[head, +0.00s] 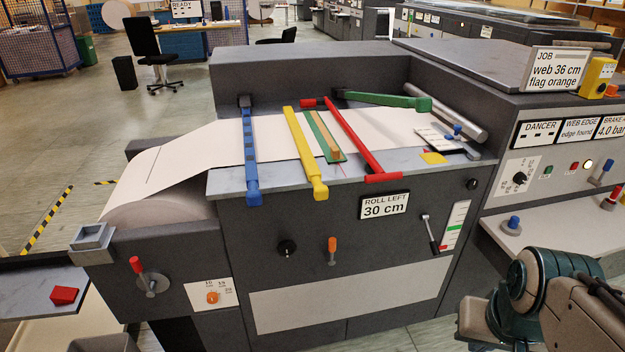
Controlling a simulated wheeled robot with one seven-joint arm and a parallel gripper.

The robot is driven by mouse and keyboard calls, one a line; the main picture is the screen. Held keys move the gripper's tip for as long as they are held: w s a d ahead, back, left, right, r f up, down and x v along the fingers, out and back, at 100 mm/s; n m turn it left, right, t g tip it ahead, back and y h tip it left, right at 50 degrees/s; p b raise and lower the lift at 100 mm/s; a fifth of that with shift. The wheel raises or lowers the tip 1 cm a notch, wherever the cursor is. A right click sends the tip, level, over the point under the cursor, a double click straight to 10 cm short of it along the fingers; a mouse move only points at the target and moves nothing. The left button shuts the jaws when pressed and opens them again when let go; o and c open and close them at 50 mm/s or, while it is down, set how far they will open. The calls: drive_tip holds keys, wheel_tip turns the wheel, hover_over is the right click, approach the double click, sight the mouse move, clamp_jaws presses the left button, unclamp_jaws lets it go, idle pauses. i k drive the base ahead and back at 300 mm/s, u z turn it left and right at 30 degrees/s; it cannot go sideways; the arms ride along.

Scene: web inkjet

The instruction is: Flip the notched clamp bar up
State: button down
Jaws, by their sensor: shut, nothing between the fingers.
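Several bars lie across the pale web on the grey splicing table. The blue bar (250,150) at the left has dark notch-like marks along its length and lies flat across the web, its blue handle end at the near table edge. The yellow bar (305,152) lies flat to its right with no notches that I can make out. The red bar (352,135) slants across the web, with a red crosspiece at its near end. My arm shows at the lower right, well apart from the bars; my gripper's fingers are not in view.
A green strip (317,128) with a wooden piece lies between the yellow and red bars. A green lever (385,100) lies at the back. The paper roll (165,205) is at the left. An orange-handled lever (332,248) and a black knob (287,248) project from the front panel.

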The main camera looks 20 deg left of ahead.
sight(253, 197)
drive_tip(key=z, duration=0.1)
drive_tip(key=i, duration=0.6)
drive_tip(key=u, duration=0.6)
drive_tip(key=i, duration=0.5)
drive_tip(key=u, duration=0.65)
